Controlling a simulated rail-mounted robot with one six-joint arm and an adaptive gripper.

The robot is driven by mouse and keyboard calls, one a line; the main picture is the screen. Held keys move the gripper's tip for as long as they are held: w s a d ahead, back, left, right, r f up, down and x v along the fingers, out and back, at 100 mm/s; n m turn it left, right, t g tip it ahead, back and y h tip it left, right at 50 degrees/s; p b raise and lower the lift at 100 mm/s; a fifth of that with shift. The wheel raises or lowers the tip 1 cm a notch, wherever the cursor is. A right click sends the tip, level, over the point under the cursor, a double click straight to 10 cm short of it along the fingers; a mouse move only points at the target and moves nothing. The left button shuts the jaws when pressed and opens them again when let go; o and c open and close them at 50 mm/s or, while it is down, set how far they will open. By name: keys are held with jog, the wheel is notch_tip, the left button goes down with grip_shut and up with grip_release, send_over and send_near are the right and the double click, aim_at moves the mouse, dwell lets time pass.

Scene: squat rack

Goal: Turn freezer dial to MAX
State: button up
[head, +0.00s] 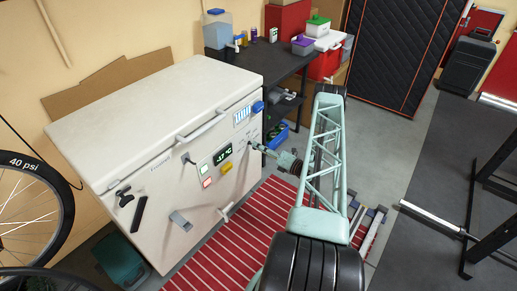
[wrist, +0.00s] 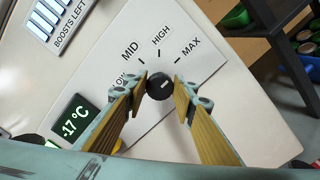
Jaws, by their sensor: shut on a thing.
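The white chest freezer (head: 150,105) stands at the left in the head view. Its front panel shows a -17 °C display (head: 223,155), which also shows in the wrist view (wrist: 76,119). In the wrist view, the round black dial (wrist: 159,90) sits on a white label plate (wrist: 205,55) marked MID, HIGH and MAX, with LOW partly hidden. My gripper (wrist: 161,86) has one yellow-padded finger on each side of the dial and is shut on it. A small pale mark shows on the dial; I cannot tell exactly which label it points to. In the head view, my gripper (head: 257,148) hides the dial.
A dark shelf table (head: 262,62) with jars and boxes stands right of the freezer. A red striped mat (head: 235,255) lies on the floor before it. A bicycle wheel (head: 30,215) is at the left, and a black rack (head: 475,200) at the right.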

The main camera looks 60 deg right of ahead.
dwell(0.4)
jog(key=o, duration=0.9)
jog(key=shift+s, duration=0.15)
jog(key=shift+s+a, duration=0.2)
jog(key=shift+s, duration=2.7)
jog(key=shift+s+a, duration=0.2)
jog(key=shift+s, duration=2.7)
